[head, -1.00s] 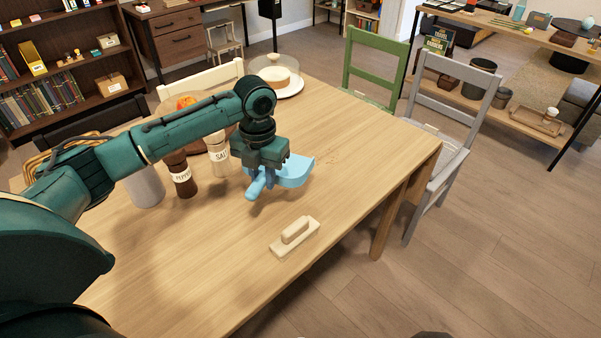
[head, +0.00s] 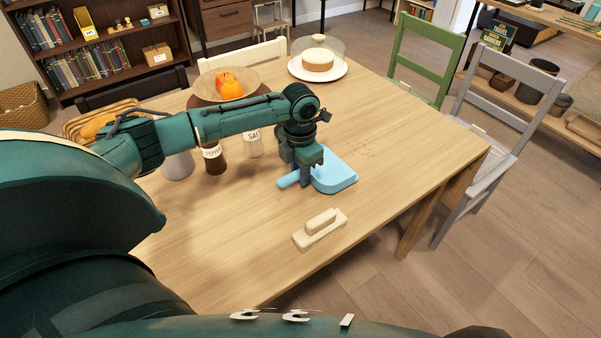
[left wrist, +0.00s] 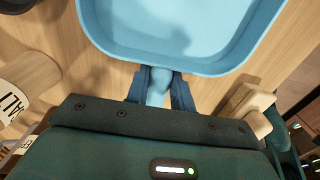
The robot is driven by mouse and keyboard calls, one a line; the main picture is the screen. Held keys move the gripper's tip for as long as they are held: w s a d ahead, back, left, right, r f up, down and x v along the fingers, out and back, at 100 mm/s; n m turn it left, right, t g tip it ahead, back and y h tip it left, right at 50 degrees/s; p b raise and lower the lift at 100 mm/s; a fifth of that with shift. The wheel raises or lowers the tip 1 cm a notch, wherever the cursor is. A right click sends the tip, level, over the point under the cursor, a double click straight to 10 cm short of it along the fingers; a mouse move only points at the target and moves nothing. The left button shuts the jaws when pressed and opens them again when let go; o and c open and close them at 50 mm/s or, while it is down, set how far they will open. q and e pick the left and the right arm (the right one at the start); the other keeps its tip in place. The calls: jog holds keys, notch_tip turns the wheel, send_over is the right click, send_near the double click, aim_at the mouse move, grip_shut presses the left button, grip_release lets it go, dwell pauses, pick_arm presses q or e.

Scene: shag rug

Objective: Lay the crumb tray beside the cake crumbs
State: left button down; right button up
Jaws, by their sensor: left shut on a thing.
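The light blue crumb tray (head: 338,174) is at the middle of the wooden table in the head view, its pan pointing right and its handle (head: 289,181) toward the left. My left gripper (head: 304,182) is shut on its handle; the left wrist view shows the fingers (left wrist: 161,92) around it, with the pan (left wrist: 170,30) beyond. The tray looks level and low at the tabletop; whether it touches the wood is hard to tell. The brown cake crumbs (head: 367,152) lie scattered on the table just beyond the pan's far right side. My right gripper is not in view.
A pale wooden brush or block with a handle (head: 320,229) lies near the table's front edge. Salt (head: 254,145) and pepper (head: 214,158) shakers, a fruit bowl (head: 207,88) and a domed cake plate (head: 336,73) stand behind. The table's right part is clear.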

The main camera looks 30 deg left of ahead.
pick_arm(q)
jog(key=shift+f, duration=0.3)
jog(key=shift+f, duration=0.15)
jog(key=c, duration=1.2)
grip_release()
notch_tip(320, 180, up, 12)
jog(key=shift+p, duration=0.45)
